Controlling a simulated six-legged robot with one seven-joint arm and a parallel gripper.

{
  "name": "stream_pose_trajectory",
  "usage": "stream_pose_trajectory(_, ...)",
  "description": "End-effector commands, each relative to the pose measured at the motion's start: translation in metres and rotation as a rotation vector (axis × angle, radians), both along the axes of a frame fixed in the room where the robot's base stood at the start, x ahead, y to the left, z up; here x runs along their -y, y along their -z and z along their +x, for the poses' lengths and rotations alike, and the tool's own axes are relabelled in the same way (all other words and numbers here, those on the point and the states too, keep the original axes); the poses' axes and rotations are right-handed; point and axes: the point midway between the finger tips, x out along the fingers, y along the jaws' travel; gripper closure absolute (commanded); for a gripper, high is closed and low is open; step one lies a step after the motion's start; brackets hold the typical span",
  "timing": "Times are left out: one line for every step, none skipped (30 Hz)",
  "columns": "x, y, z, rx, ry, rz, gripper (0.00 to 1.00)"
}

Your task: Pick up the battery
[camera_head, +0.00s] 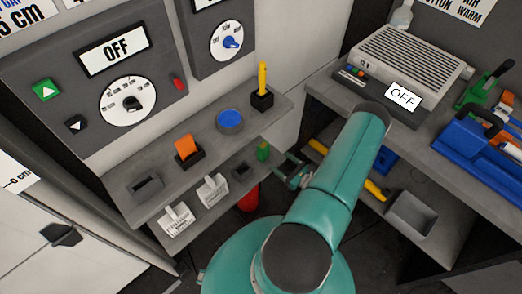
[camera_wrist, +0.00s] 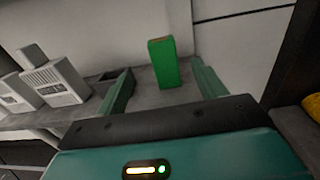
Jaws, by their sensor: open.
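The battery, a green upright block (camera_head: 263,152), stands at the right end of the lower shelf in the head view. It shows larger in the wrist view (camera_wrist: 164,64), upright on the grey shelf, ahead of and between my two fingers. My gripper (camera_wrist: 162,78) is open, one green finger on each side of the battery with visible gaps. In the head view my gripper (camera_head: 287,168) is just right of the battery, partly hidden by my arm.
White boxy devices (camera_wrist: 55,82) stand on the shelf left of the battery. The upper shelf (camera_head: 215,150) overhangs and holds an orange block (camera_head: 187,147), a blue disc (camera_head: 230,119) and a yellow tool (camera_head: 262,78). A red object (camera_head: 249,198) is below the lower shelf.

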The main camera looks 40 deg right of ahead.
Motion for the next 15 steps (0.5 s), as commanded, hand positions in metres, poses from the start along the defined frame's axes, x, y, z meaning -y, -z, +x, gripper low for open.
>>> stream_pose_trajectory(0.0,0.0,0.008,0.0,-0.001,-0.001,0.3)
stream_pose_trajectory(-0.001,0.0,0.014,0.0,-0.001,-0.001,0.3)
stream_pose_trajectory(-0.001,0.0,0.022,0.001,-0.002,-0.001,0.3)
stream_pose_trajectory(-0.002,-0.001,0.027,0.001,-0.001,-0.001,0.3)
stream_pose_trajectory(-0.002,0.0,0.033,0.001,-0.001,-0.001,0.3)
stream_pose_trajectory(-0.003,0.0,0.04,0.0,-0.002,-0.001,0.3)
stream_pose_trajectory(-0.003,0.0,0.045,0.0,-0.001,-0.001,0.3)
stream_pose_trajectory(-0.003,0.0,0.05,0.0,-0.001,-0.001,0.3)
stream_pose_trajectory(-0.003,0.0,0.055,0.0,-0.001,-0.002,0.3)
stream_pose_trajectory(-0.003,0.0,0.058,0.0,-0.001,-0.002,0.3)
stream_pose_trajectory(-0.004,0.0,0.06,0.0,0.0,-0.001,0.3)
stream_pose_trajectory(-0.004,0.0,0.063,0.0,0.001,-0.001,0.3)
stream_pose_trajectory(-0.004,0.0,0.065,-0.001,0.001,-0.001,0.3)
stream_pose_trajectory(-0.004,0.0,0.066,-0.001,0.001,-0.001,0.3)
stream_pose_trajectory(-0.004,0.0,0.069,-0.001,0.0,-0.001,0.3)
